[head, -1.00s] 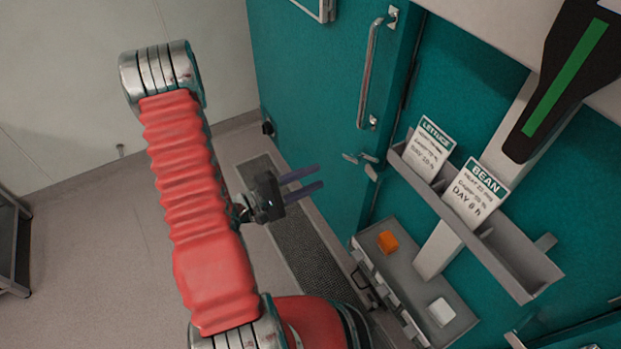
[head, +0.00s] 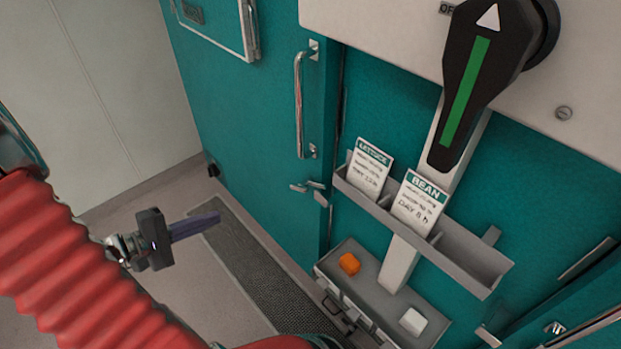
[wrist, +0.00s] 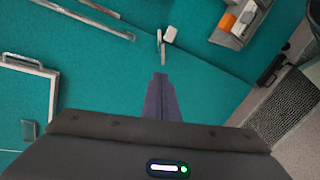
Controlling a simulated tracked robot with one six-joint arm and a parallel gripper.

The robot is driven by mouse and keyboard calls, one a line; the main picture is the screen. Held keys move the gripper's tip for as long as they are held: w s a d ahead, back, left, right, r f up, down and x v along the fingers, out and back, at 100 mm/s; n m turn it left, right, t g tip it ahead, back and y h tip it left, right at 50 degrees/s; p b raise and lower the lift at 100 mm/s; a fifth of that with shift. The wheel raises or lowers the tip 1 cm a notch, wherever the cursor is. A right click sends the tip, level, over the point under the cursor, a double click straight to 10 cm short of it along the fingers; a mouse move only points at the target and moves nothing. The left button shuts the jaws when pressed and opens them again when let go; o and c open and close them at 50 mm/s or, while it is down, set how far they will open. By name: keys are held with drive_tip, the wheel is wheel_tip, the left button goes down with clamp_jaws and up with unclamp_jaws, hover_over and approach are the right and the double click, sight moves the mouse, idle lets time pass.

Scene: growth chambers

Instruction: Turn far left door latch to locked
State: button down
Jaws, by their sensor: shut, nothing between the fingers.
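The far left teal door (head: 250,120) carries a long vertical metal handle (head: 299,105). Below the handle is a small metal latch (head: 309,188) near the door's right edge. The latch also shows in the wrist view (wrist: 161,45), ahead of the fingertips, beside a pale block-like piece. My gripper (head: 217,218) is shut and empty, left of and below the latch in the head view. In the wrist view the closed fingers (wrist: 160,78) point toward the latch, with a gap between them. I cannot tell the latch's locked or unlocked setting.
A grey card rack (head: 465,262) holds LETTUCE and BEAN cards. A tray (head: 370,285) below holds an orange block (head: 349,264) and a white block (head: 412,321). A large black rotary handle (head: 470,90) with a green stripe is at upper right. A floor grate (head: 240,262) runs along the door.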

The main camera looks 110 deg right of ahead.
drive_tip(key=w+a+r+n+t+y, duration=0.1)
drive_tip(key=w+a+r+n+t, duration=0.15)
drive_tip(key=w+a+t, duration=0.55)
drive_tip(key=w+a+r+n+t, duration=0.2)
drive_tip(key=w+a+r+t, duration=0.15)
drive_tip(key=w+a, duration=0.9)
drive_tip(key=w+a+r+n+t+y, duration=0.2)
drive_tip(key=w+a+r+n+t, duration=0.1)
drive_tip(key=a, duration=0.6)
drive_tip(key=w+a+r+n+t+y, duration=0.2)
drive_tip(key=w+a+r+t, duration=0.3)
drive_tip(key=a, duration=0.4)
drive_tip(key=shift+w+a+r+n, duration=0.15)
drive_tip(key=shift+w+r+n, duration=0.35)
drive_tip(key=shift+r, duration=0.25)
